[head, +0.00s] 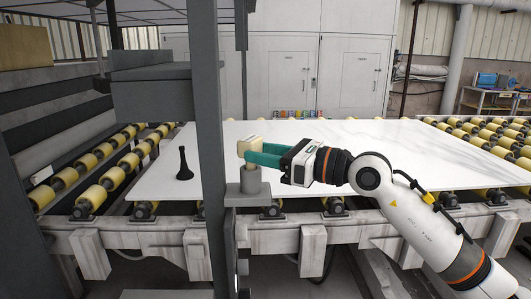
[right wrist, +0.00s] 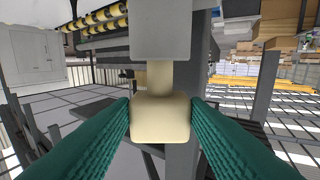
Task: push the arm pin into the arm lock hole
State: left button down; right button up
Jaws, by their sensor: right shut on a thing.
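The arm pin has a cream, block-like head (head: 248,146) and a narrower cream shaft. In the right wrist view the pin head (right wrist: 160,118) sits between the two green fingers. Its shaft (right wrist: 160,76) runs to the grey socket part (right wrist: 172,38). The shaft's end is hidden there, so the hole itself and the depth cannot be seen. My left gripper is not in view.
A grey upright post (head: 212,130) stands in front of the white stone slab (head: 400,150). The slab lies on a conveyor with yellow rollers (head: 95,192). A black cone-like object (head: 184,168) stands left of the post. A grey box beam (head: 150,95) juts left from the post.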

jog(key=shift+f+b, duration=0.9)
jog(key=shift+f, duration=0.25)
jog(key=o, duration=1.2)
jog(key=shift+f, duration=0.1)
jog(key=b+v, duration=0.5)
jog(key=v, duration=0.7)
